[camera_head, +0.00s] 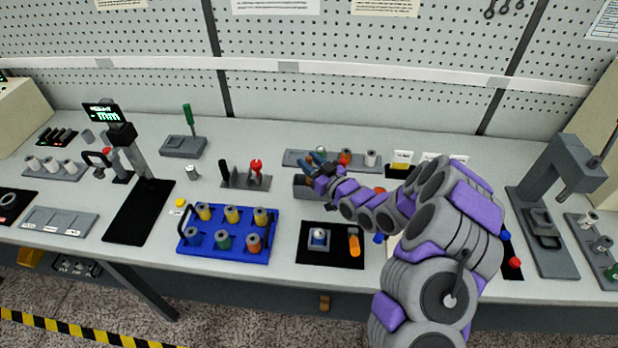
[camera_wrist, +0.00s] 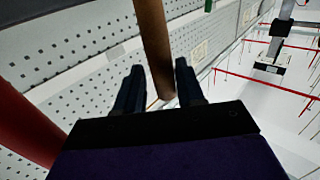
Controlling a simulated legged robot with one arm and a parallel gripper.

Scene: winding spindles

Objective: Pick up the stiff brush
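My gripper (camera_head: 318,172) is over a small grey box (camera_head: 304,192) near the middle of the bench, and the arm hides part of that spot. In the wrist view, my gripper's two dark fingers (camera_wrist: 158,88) stand apart. A brown, wood-like handle (camera_wrist: 157,48) reaches down between them, and a narrow gap seems to show on each side. It may be the stiff brush's handle; no bristles show. In the head view I cannot make out the brush behind the gripper.
A red rounded thing (camera_wrist: 22,120) is close on the left in the wrist view. A grey rack of spools (camera_head: 371,159) is just behind my gripper. A blue tray of spools (camera_head: 226,256) and a black mat (camera_head: 312,258) lie in front.

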